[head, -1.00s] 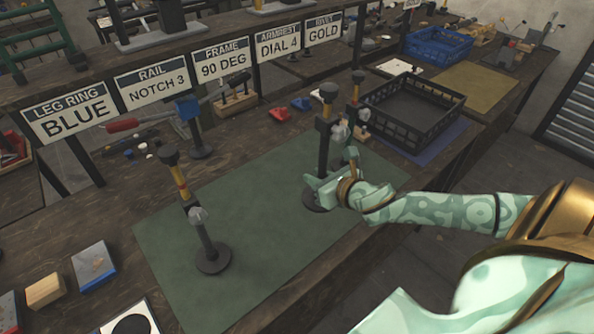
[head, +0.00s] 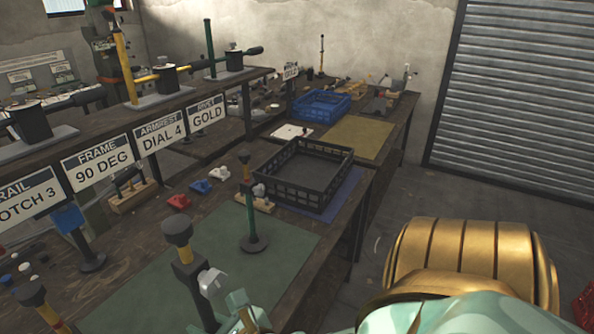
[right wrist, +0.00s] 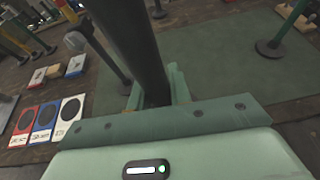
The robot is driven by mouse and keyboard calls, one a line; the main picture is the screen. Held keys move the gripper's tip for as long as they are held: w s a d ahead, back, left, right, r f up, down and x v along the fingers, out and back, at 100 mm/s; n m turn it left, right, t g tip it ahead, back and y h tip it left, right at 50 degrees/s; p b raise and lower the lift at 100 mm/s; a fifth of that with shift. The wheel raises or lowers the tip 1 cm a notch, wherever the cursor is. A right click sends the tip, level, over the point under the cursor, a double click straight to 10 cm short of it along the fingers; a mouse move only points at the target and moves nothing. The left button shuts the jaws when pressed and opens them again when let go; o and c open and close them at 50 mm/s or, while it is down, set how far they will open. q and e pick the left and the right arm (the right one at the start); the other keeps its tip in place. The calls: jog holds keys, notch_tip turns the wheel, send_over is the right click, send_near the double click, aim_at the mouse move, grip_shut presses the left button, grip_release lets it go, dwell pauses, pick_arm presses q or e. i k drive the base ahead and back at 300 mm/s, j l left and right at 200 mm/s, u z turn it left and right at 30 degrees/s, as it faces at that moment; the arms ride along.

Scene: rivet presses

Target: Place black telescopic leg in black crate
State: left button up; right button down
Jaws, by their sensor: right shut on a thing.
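The black telescopic leg (head: 190,270) stands roughly upright at the bottom of the head view, with a dark top cap and a grey clamp knob. My right gripper (head: 238,312) is shut on its shaft, partly cut off by the frame edge. In the right wrist view the dark shaft (right wrist: 130,40) runs up between my right fingers (right wrist: 158,95). Its foot is hidden, so I cannot tell whether it touches the bench. The black crate (head: 285,193) lies farther back, right of the leg, open and apparently empty. My left gripper is not in view.
A green leg (head: 249,215) stands on the green mat (head: 150,297) between the held leg and the crate. A yellow-and-black leg (head: 35,300) is at lower left. A blue crate (head: 320,106) stands beyond the black one. A signed shelf (head: 130,133) runs along the left.

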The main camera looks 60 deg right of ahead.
aim_at(297, 180)
jog(key=l+u, duration=0.1)
jog(key=l, duration=0.35)
jog(key=l+u, duration=0.1)
jog(key=l, duration=0.3)
jog(key=k+l+u, duration=0.1)
jog(key=l, duration=0.3)
jog(key=k+l+u, duration=0.1)
jog(key=l, duration=0.35)
jog(key=k+l+u, duration=0.1)
jog(key=l, duration=0.3)
jog(key=k+l+u, duration=0.1)
jog(key=l, duration=0.3)
jog(key=k+l+u, duration=0.1)
jog(key=l, duration=0.3)
